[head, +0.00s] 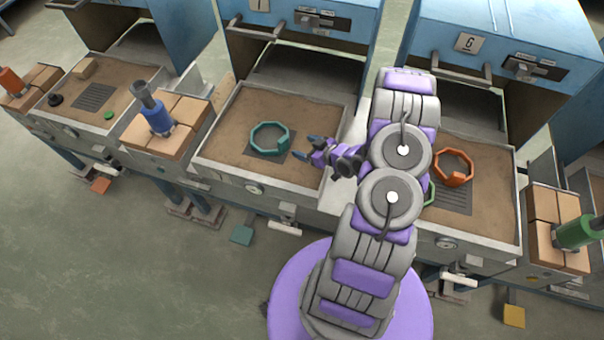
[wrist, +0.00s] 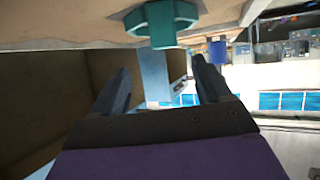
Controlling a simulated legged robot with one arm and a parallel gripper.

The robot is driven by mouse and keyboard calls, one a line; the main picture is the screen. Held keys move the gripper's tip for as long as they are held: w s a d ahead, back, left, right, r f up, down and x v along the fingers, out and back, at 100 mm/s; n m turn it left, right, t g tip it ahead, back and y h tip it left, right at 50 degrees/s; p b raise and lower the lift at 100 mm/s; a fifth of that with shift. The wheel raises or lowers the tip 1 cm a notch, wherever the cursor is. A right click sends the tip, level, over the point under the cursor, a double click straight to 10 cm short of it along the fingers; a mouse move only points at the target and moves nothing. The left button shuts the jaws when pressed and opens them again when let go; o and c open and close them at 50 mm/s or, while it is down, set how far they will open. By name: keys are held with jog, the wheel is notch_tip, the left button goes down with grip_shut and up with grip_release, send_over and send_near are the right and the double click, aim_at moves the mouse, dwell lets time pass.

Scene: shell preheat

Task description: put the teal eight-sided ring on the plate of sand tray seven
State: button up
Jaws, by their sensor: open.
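The teal eight-sided ring (head: 283,143) lies on the dark plate (head: 277,159) in the middle of the centre sand tray (head: 216,151). The number card above this tray is cut off and hard to read. My gripper (head: 308,147) is open and empty, just right of the ring and apart from it, over the right part of the tray. In the wrist view the ring (wrist: 163,22) shows at the top, beyond my open fingers (wrist: 160,90), with nothing between them.
The right tray, under card 6 (head: 469,43), holds an orange ring (head: 453,180) and a green piece (head: 430,194) mostly hidden by my arm. A blue-handled tool (head: 156,119) stands on bricks left of the centre tray. The left tray holds small pieces.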

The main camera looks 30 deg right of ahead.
notch_tip(320, 180, up, 10)
jog(key=d+g+h, duration=0.3)
jog(key=g+h, duration=0.2)
jog(key=s+a+r+m+g+h, duration=0.1)
jog(key=s+a+r+g+h, duration=0.2)
jog(key=r, duration=0.7)
jog(key=s+a+r+g+y, duration=0.1)
jog(key=s+a+r, duration=0.3)
jog(key=s+a, duration=0.4)
jog(key=s+a+r+m+g+y, duration=0.1)
jog(key=s+a+r+g+y, duration=0.1)
jog(key=s+a+r, duration=0.3)
jog(key=s+a+r+m+g+y, duration=0.1)
jog(key=s+a+r+g, duration=0.2)
jog(key=s+a, duration=0.7)
jog(key=s+r, duration=0.1)
jog(key=s, duration=0.5)
jog(key=shift+a+r+y, duration=0.25)
jog(key=shift+a+y, duration=0.05)
jog(key=shift+a, duration=0.1)
